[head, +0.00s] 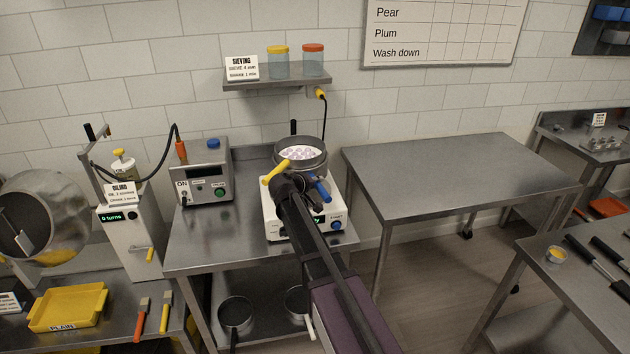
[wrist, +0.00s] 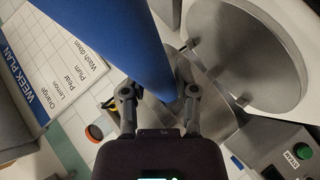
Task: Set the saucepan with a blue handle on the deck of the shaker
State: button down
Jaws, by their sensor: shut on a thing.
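My gripper (wrist: 158,98) is shut on the blue handle (wrist: 110,40), which fills the upper left of the wrist view. In the head view the blue handle (head: 319,188) stands out at the front right of a dark round pan (head: 318,143) with pinkish-white pieces in it. A yellow handle (head: 274,172) sticks out to its left. The pan is above or on the white shaker (head: 276,224); my arm hides much of the shaker's front and where they meet. In the wrist view a round steel disc (wrist: 240,50) lies beside the fingers; I cannot tell what it is.
A grey control box (head: 205,170) stands left of the shaker on the steel bench (head: 195,235). A shelf (head: 270,84) with two jars is on the wall above. Pans (head: 236,315) sit on the lower shelf. The table (head: 450,170) to the right is clear.

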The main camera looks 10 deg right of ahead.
jog(key=shift+r+n, duration=0.15)
jog(key=shift+n, duration=0.15)
dwell(0.4)
notch_tip(320, 180, down, 6)
jog(key=b, duration=0.5)
jog(key=shift+f+b, duration=0.2)
jog(key=shift+b, duration=0.2)
jog(key=shift+c, duration=1.5)
grip_release()
jog(key=shift+s, duration=0.15)
